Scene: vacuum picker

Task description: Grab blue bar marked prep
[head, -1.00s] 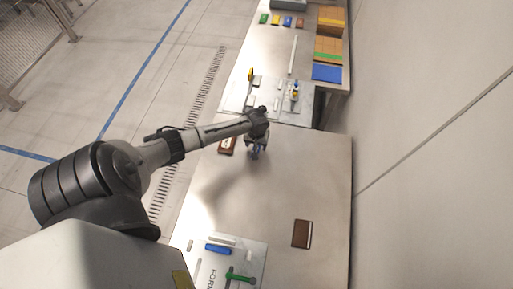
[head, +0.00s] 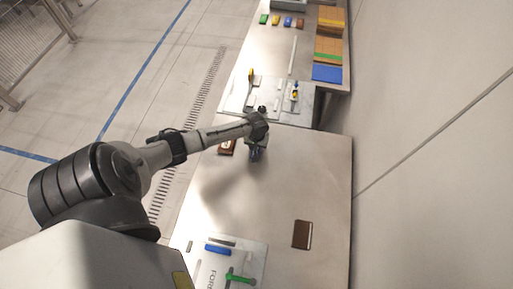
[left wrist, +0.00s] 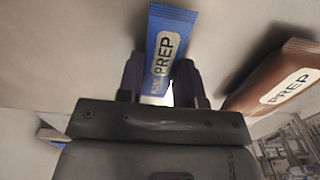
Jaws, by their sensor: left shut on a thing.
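The blue bar marked PREP (left wrist: 172,38) is between the two fingers of my left gripper (left wrist: 161,82) in the left wrist view. The gripper is shut on it, and the printed end sticks out past the fingertips. In the head view my left gripper (head: 255,152) is over the far part of the near steel table, and the bar is mostly hidden under it. I cannot tell how high the bar is above the table. My right gripper is not in view.
A brown bar marked PREP (left wrist: 285,82) lies beside the gripper, also in the head view (head: 227,147). A dark brown item (head: 302,234) lies on the table's right. A panel with blue and green pieces (head: 240,255) is at the near end. Several coloured bars sit on the far table.

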